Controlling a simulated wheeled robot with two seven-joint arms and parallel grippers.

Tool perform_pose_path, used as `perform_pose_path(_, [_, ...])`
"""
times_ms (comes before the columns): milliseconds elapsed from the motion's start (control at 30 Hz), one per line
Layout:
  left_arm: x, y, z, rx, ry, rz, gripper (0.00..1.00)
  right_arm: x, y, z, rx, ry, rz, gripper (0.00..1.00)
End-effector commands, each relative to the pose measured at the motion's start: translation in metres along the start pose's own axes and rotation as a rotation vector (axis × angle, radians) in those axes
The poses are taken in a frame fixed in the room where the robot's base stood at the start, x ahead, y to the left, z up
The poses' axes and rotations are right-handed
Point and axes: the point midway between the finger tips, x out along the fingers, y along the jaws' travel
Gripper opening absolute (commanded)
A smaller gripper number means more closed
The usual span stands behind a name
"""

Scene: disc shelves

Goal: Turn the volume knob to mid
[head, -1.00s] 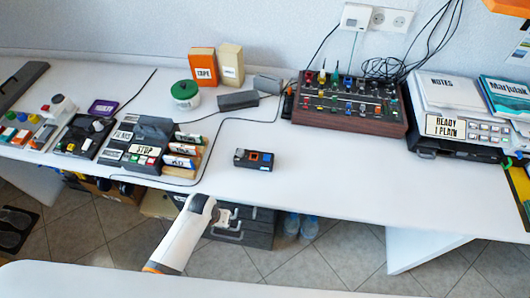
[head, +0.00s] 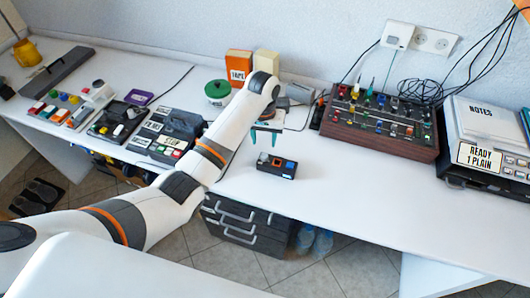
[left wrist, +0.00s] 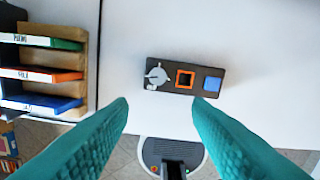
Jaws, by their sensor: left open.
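A small black box (head: 277,166) lies on the white table near its front edge. In the left wrist view it carries a round light-grey knob (left wrist: 157,76) at its left end, an orange-framed square (left wrist: 184,79) in the middle and a blue square (left wrist: 212,84) at the right. The knob has a pale pointer-like part, but I cannot read its setting or any label. My left gripper (head: 267,132) is above the table just behind the box, its teal fingers (left wrist: 160,115) open and empty. They are apart from the knob. My right gripper is not in view.
A brown mixer panel (head: 380,142) with many small knobs stands to the right. A rack with colored binders (left wrist: 43,75) is at the left in the wrist view. A green-lidded pot (head: 217,92) and an orange box (head: 238,66) stand behind. The table right of the box is clear.

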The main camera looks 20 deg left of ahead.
Motion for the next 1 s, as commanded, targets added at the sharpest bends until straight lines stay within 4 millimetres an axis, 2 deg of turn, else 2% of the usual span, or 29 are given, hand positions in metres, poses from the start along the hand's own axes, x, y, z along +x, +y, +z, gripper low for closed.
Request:
perform_pose_path(33, [-0.011,0.000,0.008,-0.011,0.004,0.006,0.45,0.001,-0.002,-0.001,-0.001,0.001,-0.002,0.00])
perform_pose_path(100, [-0.020,0.001,0.013,-0.023,0.012,0.012,0.45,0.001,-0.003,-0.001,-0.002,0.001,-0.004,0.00])
perform_pose_path(267, [-0.019,0.001,0.016,-0.031,0.020,0.015,0.45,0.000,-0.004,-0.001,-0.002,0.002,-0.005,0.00])
perform_pose_path(367, [-0.006,0.001,0.015,-0.031,0.021,0.016,0.45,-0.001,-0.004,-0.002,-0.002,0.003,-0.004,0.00])
perform_pose_path(600, [0.043,0.002,0.014,-0.030,0.021,0.016,0.45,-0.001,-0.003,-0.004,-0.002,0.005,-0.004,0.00])
perform_pose_path(800, [0.077,0.001,0.014,-0.029,0.018,0.015,0.45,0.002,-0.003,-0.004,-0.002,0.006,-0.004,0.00])
perform_pose_path(1000, [0.092,0.002,0.014,-0.029,0.016,0.014,0.45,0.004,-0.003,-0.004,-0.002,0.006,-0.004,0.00])
